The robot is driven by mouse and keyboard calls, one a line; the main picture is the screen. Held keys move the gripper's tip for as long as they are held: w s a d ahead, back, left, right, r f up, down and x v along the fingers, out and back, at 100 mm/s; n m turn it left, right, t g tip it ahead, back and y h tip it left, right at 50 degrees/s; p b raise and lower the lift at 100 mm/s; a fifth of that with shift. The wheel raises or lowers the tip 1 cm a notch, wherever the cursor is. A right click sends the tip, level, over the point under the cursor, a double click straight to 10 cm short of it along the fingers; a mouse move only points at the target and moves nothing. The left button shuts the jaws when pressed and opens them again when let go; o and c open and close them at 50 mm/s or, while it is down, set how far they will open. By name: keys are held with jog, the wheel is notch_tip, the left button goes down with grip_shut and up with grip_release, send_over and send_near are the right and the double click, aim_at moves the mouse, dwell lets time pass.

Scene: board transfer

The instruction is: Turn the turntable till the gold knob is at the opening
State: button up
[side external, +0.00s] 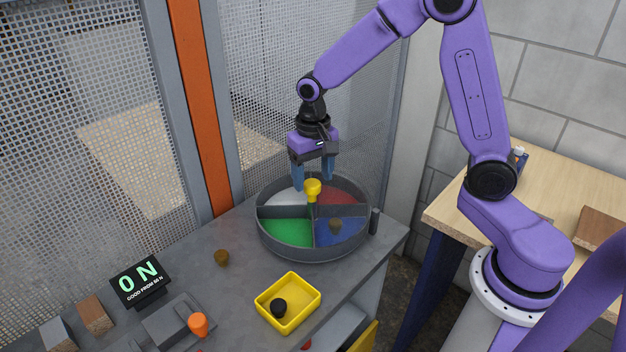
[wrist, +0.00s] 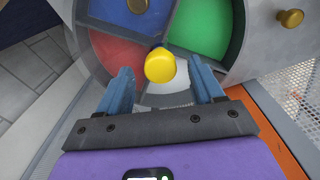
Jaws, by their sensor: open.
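The turntable (side external: 272,244) is a round grey tray with dividers and white, red, green and blue sectors. A yellow knob (side external: 312,188) stands up at its middle. A dull gold knob (side external: 335,226) sits in the blue sector; it also shows in the wrist view (wrist: 137,5). My gripper (side external: 313,181) is open at the yellow knob, with its blue fingers apart. In the wrist view the yellow knob (wrist: 160,66) appears between the fingertips (wrist: 163,78), with space on both sides. I cannot make out a clear opening in the rim.
A similar gold-brown knob (side external: 222,258) lies on the grey bench. A yellow tray (side external: 316,304) holds a black knob (side external: 279,307). An orange knob (side external: 198,324) and a display (side external: 140,284) reading 0 N stand at the front left. Mesh panels (side external: 85,110) stand close behind the turntable.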

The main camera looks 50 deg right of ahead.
jog(key=shift+f, duration=0.95)
grip_shut()
